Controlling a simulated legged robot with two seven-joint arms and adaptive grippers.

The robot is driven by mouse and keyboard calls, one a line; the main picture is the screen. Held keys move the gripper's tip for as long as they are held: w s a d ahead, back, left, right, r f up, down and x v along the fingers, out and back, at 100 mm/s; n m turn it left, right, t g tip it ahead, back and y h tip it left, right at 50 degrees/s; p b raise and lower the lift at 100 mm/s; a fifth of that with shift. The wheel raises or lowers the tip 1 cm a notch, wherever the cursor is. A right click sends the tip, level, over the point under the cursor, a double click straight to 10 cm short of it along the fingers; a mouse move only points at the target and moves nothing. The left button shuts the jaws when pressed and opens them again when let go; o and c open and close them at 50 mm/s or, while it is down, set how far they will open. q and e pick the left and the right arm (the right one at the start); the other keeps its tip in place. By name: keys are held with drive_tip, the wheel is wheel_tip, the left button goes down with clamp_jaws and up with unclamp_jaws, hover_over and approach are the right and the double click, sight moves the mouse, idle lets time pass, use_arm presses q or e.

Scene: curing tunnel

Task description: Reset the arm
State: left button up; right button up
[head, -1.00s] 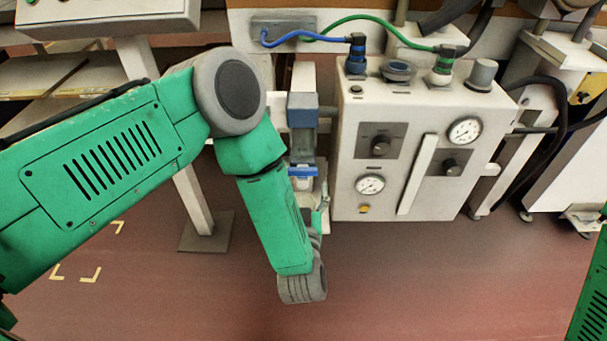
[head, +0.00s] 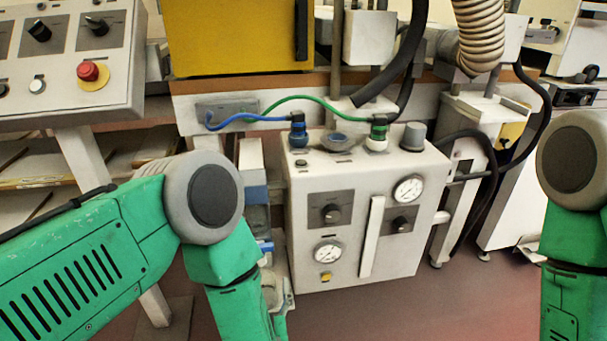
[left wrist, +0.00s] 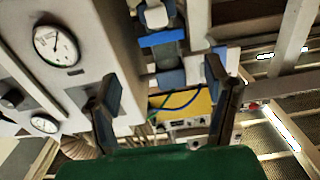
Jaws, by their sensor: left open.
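My left arm (head: 105,255) is green and comes in from the left in the head view. It bends at a grey elbow joint, and its forearm runs steeply down to the bottom edge. My left gripper (left wrist: 162,82) shows in the left wrist view with its two dark fingers wide apart and nothing between them. In the head view its fingers cannot be made out. My right arm (head: 570,260) hangs down at the right edge, also with a grey joint. Its gripper is out of view.
A white box with gauges (head: 355,215) and blue and green hoses stands between the arms, close beside my left forearm. A control panel with a red button (head: 88,71) is at upper left. A yellow cabinet (head: 240,40) is behind. Reddish floor shows at lower right.

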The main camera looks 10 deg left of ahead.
use_arm(q)
drive_tip(key=s+a+f+m+g+h+p, duration=0.4)
drive_tip(key=s+a+f+g+h+p, duration=0.15)
drive_tip(key=s+a+g, duration=0.35)
drive_tip(key=s+a+r+g+p, duration=0.1)
drive_tip(key=s+a+g, duration=0.2)
drive_tip(key=s, duration=0.5)
drive_tip(key=s+a+r+g+p, duration=0.2)
drive_tip(key=s+a+g, duration=0.1)
drive_tip(key=s, duration=0.5)
drive_tip(key=shift+s+g, duration=0.4)
drive_tip(key=shift+g, duration=0.4)
drive_tip(key=shift+w+a+f, duration=0.1)
